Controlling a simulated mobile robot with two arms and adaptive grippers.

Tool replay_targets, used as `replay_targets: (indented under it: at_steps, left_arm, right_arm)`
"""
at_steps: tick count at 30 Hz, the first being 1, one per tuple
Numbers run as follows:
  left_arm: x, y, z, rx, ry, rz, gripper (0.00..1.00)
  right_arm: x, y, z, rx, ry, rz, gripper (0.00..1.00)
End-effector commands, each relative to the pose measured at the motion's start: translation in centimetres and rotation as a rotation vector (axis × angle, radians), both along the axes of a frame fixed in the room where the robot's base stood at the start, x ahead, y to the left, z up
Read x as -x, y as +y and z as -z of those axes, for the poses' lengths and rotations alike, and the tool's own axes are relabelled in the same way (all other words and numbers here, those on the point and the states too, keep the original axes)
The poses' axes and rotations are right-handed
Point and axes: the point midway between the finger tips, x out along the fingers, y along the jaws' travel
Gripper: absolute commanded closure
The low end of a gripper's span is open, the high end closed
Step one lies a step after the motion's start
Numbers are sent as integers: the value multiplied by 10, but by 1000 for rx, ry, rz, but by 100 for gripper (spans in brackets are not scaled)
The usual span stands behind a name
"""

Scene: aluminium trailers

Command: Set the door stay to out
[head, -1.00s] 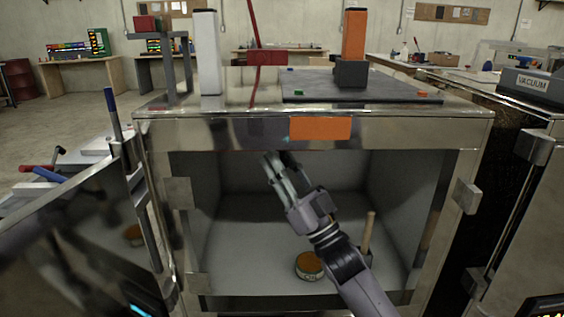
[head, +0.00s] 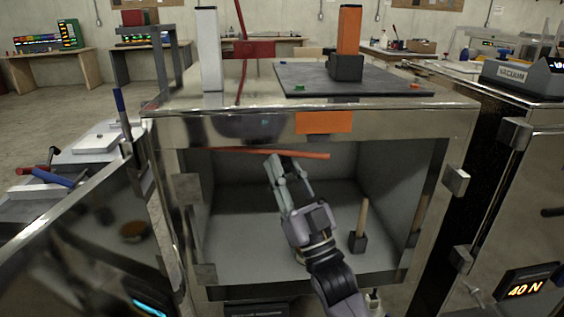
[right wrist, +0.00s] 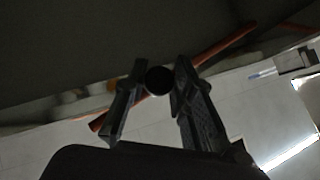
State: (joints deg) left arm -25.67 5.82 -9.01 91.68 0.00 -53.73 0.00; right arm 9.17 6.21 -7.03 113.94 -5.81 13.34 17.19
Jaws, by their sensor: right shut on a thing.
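An orange rod (head: 245,152), which looks like the door stay, runs across the top of the open chamber (head: 320,120), just under its front edge. It also shows in the right wrist view (right wrist: 225,45). My right gripper (head: 276,163) reaches up to the rod from below. In the right wrist view its fingers (right wrist: 153,85) are on either side of a dark round knob (right wrist: 158,80), and the rod passes behind. The gripper is shut on this knob, seemingly part of the stay. My left gripper is out of view.
The shiny door (head: 80,245) stands open at the left. A dark block with a wooden peg (head: 359,228) stands on the chamber floor, right of my forearm. A grey plate (head: 300,80) with an orange post (head: 348,30) is on top.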

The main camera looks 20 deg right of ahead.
Motion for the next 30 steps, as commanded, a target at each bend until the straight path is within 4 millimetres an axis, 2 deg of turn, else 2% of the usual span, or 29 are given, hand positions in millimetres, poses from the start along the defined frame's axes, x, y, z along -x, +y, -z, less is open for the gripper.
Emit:
replay_targets:
  at_steps: [9, 21, 22, 30]
  left_arm:
    - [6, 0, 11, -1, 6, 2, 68]
    - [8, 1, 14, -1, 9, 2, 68]
    - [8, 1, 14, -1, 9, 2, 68]
    - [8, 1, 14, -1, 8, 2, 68]
  right_arm:
    - [16, 10, -5, -9, -8, 83, 100]
    - [19, 11, -6, -4, -9, 107, 100]
    - [19, 11, -6, -4, -9, 107, 76]
    - [18, 11, -4, -3, -6, 107, 58]
